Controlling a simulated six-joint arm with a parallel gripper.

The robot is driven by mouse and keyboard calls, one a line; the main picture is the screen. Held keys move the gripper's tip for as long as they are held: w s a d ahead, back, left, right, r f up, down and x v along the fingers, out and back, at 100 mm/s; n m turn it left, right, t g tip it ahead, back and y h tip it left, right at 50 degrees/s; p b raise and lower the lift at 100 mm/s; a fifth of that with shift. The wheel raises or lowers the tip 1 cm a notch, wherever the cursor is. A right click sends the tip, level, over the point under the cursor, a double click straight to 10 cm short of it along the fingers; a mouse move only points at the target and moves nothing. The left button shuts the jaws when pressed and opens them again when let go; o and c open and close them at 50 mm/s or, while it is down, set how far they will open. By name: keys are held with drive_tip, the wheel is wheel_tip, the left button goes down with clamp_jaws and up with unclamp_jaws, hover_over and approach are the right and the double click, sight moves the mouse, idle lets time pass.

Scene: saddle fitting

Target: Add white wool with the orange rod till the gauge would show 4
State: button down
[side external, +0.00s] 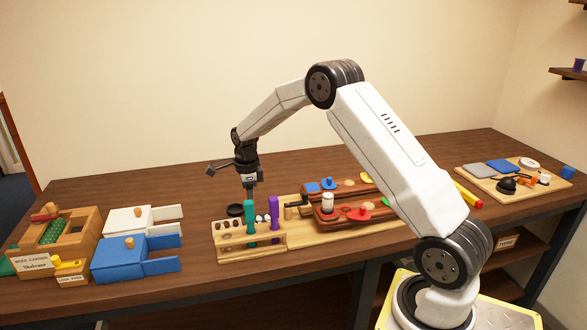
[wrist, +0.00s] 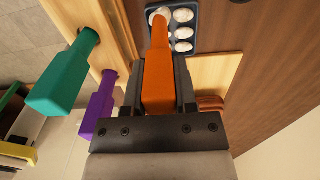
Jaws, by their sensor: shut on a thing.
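My gripper (side external: 249,180) is shut on the orange rod (wrist: 158,78), which points away from the jaws in the wrist view. The rod's far end overlaps a white wool ball in a dark tray (wrist: 174,48); I cannot tell if they touch. Several white wool balls (wrist: 183,15) sit in the tray's hollows. In the side view, white wool (side external: 262,218) shows between the teal rod (side external: 250,226) and the purple rod (side external: 274,211), behind the wooden rack (side external: 225,242). The orange rod is hard to make out there. I cannot make out a gauge reading.
A red form (side external: 345,222) and a blue piece (side external: 328,184) lie right of the rack. White (side external: 128,220) and blue (side external: 122,262) boxes with open drawers stand left, beside a wooden carder box (side external: 75,218). A board of parts (side external: 480,183) lies far right. The back table is clear.

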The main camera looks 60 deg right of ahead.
drive_tip(key=shift+r, duration=3.55)
drive_tip(key=shift+r, duration=0.25)
wheel_tip(320, 180, up, 9)
drive_tip(key=s+d+m, duration=0.3)
drive_tip(key=s+d, duration=0.5)
drive_tip(key=s, duration=0.4)
drive_tip(key=s+d+m, duration=0.3)
drive_tip(key=s+d, duration=0.5)
drive_tip(key=s, duration=0.3)
drive_tip(key=f, duration=0.5)
drive_tip(key=shift+s+a+f, duration=0.1)
drive_tip(key=shift+s+f, duration=0.1)
drive_tip(key=shift+f, duration=0.05)
